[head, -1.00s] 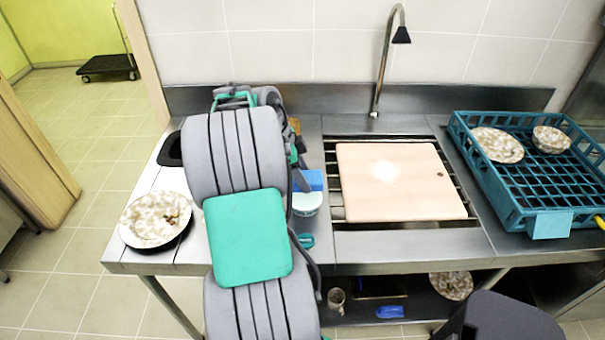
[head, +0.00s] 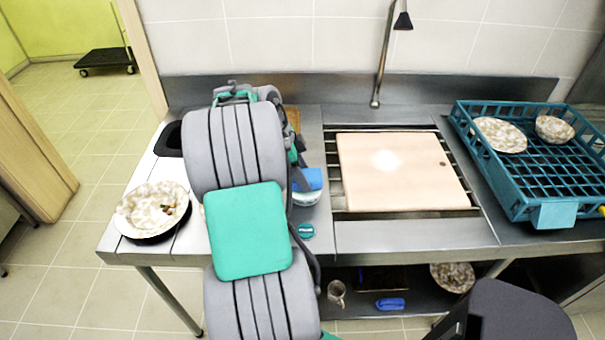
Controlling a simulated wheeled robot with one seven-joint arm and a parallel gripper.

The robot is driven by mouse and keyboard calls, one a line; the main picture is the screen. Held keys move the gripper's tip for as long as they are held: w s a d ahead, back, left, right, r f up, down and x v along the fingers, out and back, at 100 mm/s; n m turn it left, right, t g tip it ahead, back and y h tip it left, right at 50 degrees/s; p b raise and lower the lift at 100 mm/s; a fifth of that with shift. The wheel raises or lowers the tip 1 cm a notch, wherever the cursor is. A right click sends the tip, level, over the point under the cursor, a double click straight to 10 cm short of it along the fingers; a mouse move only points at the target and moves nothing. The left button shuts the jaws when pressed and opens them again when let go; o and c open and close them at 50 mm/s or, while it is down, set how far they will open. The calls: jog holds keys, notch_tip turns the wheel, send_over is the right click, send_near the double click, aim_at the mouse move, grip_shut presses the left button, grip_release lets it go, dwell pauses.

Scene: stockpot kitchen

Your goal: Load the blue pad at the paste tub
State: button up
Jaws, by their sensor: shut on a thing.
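The blue pad (head: 311,179) is at the right side of my arm, directly over the white paste tub (head: 306,199). It covers much of the tub's top, so I cannot tell whether it touches the paste. The tub stands on the steel counter left of the sink. My gripper (head: 301,172) is shut on the blue pad, mostly hidden behind my arm. A round teal lid (head: 306,231) with lettering lies on the counter in front of the tub.
A pink board (head: 400,185) covers much of the sink, under a tap (head: 376,85). A soiled plate (head: 152,208) is at the left. A teal rack (head: 535,165) with a plate (head: 499,135) and a bowl (head: 555,129) stands at the right. Bare counter lies before the sink.

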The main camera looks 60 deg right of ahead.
jog(key=shift+f+b, duration=0.6)
dwell(1.4)
jog(key=shift+r+p, duration=2.55)
jog(key=shift+r, duration=1)
